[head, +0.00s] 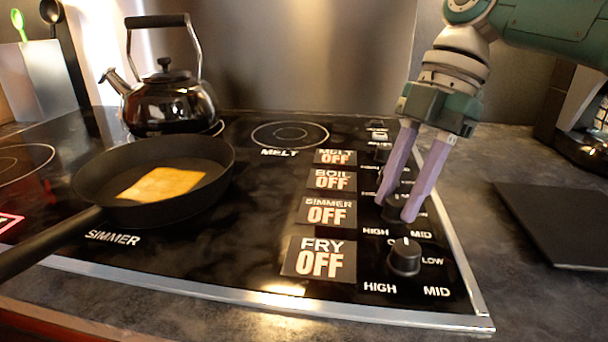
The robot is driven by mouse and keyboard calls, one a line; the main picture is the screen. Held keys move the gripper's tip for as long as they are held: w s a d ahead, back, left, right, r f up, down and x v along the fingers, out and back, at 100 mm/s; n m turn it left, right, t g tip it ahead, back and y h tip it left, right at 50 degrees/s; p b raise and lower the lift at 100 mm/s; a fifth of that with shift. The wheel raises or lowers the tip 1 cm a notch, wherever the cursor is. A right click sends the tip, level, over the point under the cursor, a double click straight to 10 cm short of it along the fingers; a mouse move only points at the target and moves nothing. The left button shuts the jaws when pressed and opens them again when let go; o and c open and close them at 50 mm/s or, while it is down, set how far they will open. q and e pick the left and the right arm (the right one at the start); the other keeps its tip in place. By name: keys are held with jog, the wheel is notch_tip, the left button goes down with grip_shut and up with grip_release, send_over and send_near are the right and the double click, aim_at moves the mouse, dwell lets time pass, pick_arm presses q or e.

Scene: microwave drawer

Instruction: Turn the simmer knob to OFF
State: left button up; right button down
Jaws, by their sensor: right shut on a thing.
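The cooktop has a column of black knobs along its right side. The simmer knob (394,210) is second from the front and mostly hidden behind my right gripper's fingers. My right gripper (395,211) comes down from the upper right, with its two purple fingers shut on that knob from either side. The simmer display (326,213) to its left reads SIMMER OFF. The knob's pointer direction cannot be seen. My left gripper is not in view.
The fry knob (405,257) stands just in front of my right gripper. A black pan (92,178) with a slice of bread (164,183) sits on the left. A kettle (168,103) stands behind it. A dark board (560,225) lies at right.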

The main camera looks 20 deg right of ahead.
jog(key=shift+n, duration=0.4)
jog(key=c, duration=0.5)
grip_release()
jog(key=shift+c, duration=0.2)
jog(key=v, duration=1)
jog(key=shift+w+a, duration=0.1)
